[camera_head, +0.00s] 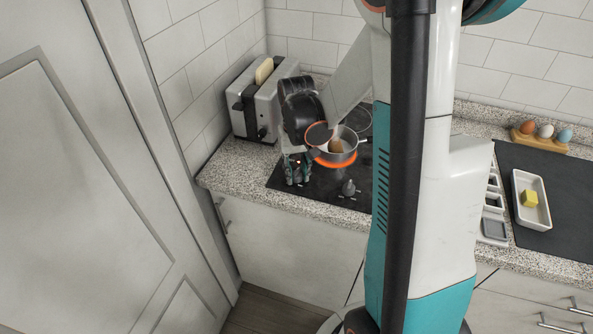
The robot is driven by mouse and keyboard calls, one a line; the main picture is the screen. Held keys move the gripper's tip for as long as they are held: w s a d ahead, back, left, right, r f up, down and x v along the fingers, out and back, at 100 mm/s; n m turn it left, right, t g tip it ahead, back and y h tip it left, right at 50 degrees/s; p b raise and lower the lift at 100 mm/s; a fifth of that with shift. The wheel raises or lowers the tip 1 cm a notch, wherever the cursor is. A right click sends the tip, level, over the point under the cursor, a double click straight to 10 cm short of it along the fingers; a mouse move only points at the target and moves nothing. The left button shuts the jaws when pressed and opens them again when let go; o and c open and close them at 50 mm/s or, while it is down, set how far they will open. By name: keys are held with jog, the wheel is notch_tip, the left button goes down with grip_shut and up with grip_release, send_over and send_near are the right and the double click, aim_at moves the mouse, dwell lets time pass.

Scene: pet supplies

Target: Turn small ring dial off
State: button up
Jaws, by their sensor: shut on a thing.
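The black hob (318,192) lies on the speckled counter. One ring (338,165) glows orange under a small metal pan (345,158) with something brown in it. A grey dial (349,188) stands at the hob's front right and is free of my gripper. My gripper (298,180) points down at the hob's front left and is shut on what appears to be another dial, which its fingers hide. The rear ring (357,119) is dark and partly covered by my arm.
A toaster (262,99) with bread stands at the back left by the tiled wall. Coloured eggs (545,131) in a wooden holder and a white dish (523,213) with a yellow block are at right. A large pale door (80,180) fills the left.

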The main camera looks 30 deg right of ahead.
aim_at(296, 171)
jog(key=shift+n, duration=1.1)
jog(key=o, duration=1.1)
jog(key=shift+c, duration=0.2)
notch_tip(296, 171, up, 12)
